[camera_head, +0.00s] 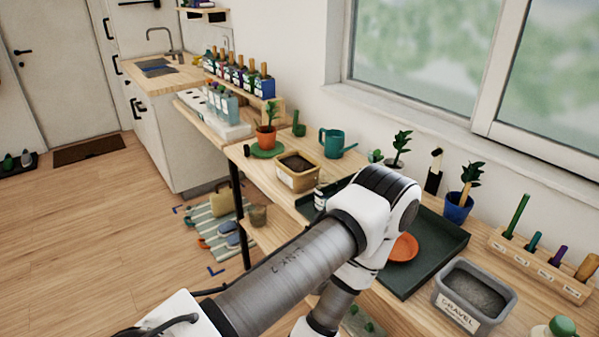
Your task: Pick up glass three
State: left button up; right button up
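I cannot make out any drinking glass, or anything marked as glass three, in the head view. One white and grey arm of mine comes in from the lower left, bends over the middle of the workbench (397,313) and runs down out of the frame. Its gripper is not in view, and neither is my other gripper. The arm hides part of the bench and of the dark tray (436,248).
On the bench are an orange saucer (404,247), a gravel tub (474,296), a blue plant pot (459,208), a soil box (298,171), a teal watering can (332,143) and a wooden tool rack (540,267). Bottles (265,86) stand further back. Floor at left is mostly clear.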

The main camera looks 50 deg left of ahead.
aim_at(326, 185)
jog(key=u, duration=1.4)
